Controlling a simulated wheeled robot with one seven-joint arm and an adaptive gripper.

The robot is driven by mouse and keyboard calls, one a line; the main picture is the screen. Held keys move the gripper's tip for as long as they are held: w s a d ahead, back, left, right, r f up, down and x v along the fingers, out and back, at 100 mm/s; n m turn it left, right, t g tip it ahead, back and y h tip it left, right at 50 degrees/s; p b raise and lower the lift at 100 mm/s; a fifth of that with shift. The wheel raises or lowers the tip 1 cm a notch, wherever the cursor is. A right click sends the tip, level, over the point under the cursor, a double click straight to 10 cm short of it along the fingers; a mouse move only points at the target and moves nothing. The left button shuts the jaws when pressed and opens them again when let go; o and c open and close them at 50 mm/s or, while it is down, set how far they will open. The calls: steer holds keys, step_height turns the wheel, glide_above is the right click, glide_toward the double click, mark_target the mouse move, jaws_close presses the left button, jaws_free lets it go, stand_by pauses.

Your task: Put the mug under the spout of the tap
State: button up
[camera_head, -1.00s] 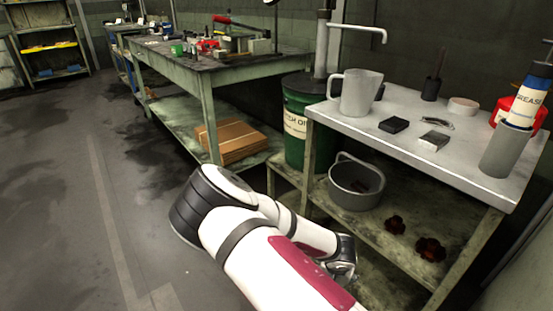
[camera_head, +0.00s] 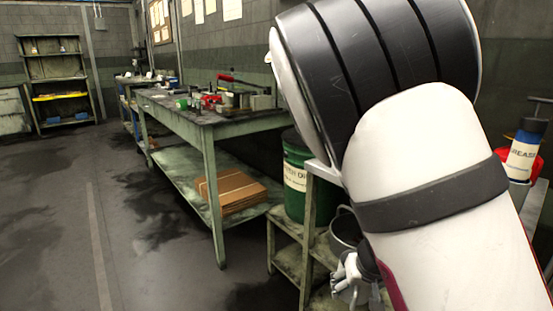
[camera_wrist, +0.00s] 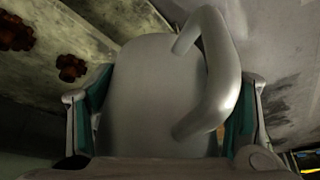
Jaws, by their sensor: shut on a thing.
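A grey metal mug (camera_wrist: 150,90) fills the middle of the wrist view, its curved handle (camera_wrist: 225,85) toward the camera. My gripper (camera_wrist: 168,115) is shut on the mug, with a teal-padded finger on each side. In the head view my gripper (camera_head: 350,280) is low, beside the front of the shelf unit. The mug is hard to make out there. The tap and its spout are hidden behind my arm in the head view.
A grey bucket (camera_head: 343,228) sits on the lower shelf. A grease tube (camera_head: 524,155) stands at right. The floor at left is clear.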

steer(key=w+r+p+v, duration=0.1)
steer(key=w+p+v, duration=0.1)
steer(key=p+v, duration=2.8)
steer(key=shift+p, duration=0.55)
steer(key=shift+d, duration=0.1)
